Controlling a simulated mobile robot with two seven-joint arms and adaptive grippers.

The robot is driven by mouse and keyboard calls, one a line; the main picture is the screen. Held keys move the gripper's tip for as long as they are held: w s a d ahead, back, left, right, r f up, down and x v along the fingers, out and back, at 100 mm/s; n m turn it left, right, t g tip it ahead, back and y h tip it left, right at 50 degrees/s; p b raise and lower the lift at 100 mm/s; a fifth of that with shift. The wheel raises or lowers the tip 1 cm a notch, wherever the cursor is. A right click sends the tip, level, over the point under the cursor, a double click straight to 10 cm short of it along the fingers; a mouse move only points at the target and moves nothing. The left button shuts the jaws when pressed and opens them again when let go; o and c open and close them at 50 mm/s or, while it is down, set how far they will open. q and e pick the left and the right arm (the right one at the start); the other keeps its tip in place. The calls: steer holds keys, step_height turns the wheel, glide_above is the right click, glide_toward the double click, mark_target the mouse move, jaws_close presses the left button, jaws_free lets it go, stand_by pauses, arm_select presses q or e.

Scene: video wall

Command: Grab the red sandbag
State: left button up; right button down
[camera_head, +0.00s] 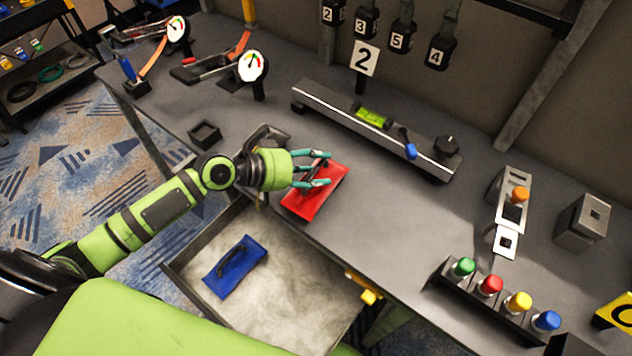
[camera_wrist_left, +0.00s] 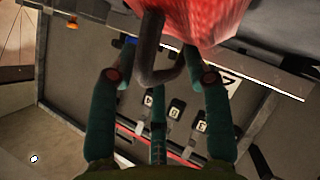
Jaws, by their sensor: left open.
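The red sandbag (camera_head: 315,191) lies on the grey table near its front edge, with a dark handle on its top. My left gripper (camera_head: 322,168) is open at the sandbag, its teal fingers on either side of the handle. In the left wrist view the red sandbag (camera_wrist_left: 205,18) is at the top, and its dark handle (camera_wrist_left: 155,60) reaches down between the fingers of the left gripper (camera_wrist_left: 155,65). Whether the fingers touch the handle I cannot tell. My right gripper is not in view.
An open drawer (camera_head: 340,322) below the table holds a blue sandbag (camera_head: 234,266). A long metal bar with a green level (camera_head: 373,117) stands behind the red sandbag. A row of coloured knobs (camera_head: 490,285) is at the right. Gauges (camera_head: 251,66) stand at the back left.

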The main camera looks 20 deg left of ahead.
arm_select(q)
steer(key=shift+w+d, duration=0.15)
jaws_close()
steer(key=shift+w+r, duration=0.1)
steer(key=shift+r, duration=0.05)
